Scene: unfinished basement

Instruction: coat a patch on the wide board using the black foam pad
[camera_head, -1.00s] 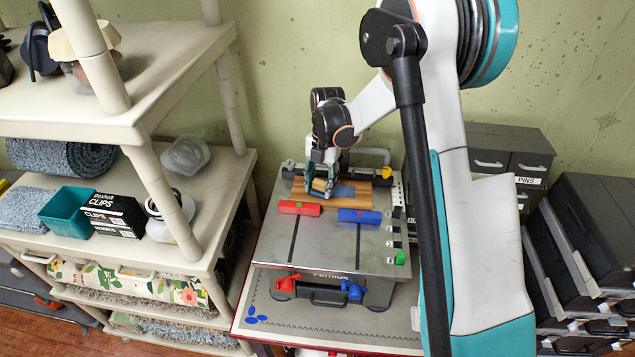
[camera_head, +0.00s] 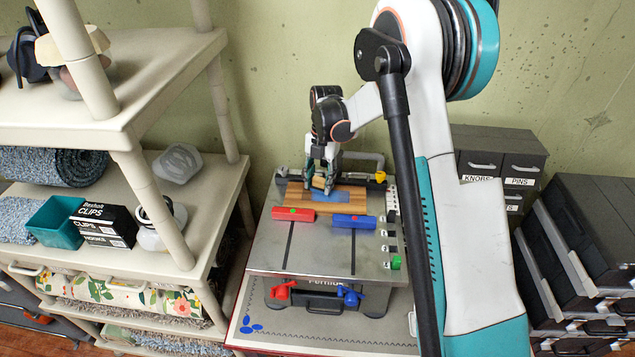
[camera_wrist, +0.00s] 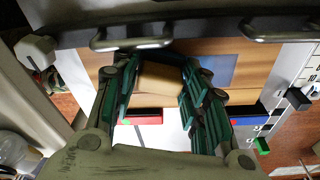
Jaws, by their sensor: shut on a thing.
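The wide wooden board (camera_head: 296,199) lies at the back of the grey metal work surface, with a blue patch (camera_head: 352,196) on its right part. In the wrist view the board (camera_wrist: 258,62) shows beyond the fingers, with the blue patch (camera_wrist: 221,70) to their right. My gripper (camera_head: 322,186) is over the board's back edge, left of most of the blue. It is shut on a tan block (camera_wrist: 160,78), seen between the fingers in the wrist view. I cannot see black foam on it; its underside is hidden, so contact with the board is unclear.
A red bar (camera_head: 293,214) and a blue bar (camera_head: 355,221) lie along the board's front side. A dark rail with handles (camera_wrist: 130,38) runs behind the board. Shelves (camera_head: 190,75) stand left; dark drawers (camera_head: 500,150) stand right. The front work surface is mostly clear.

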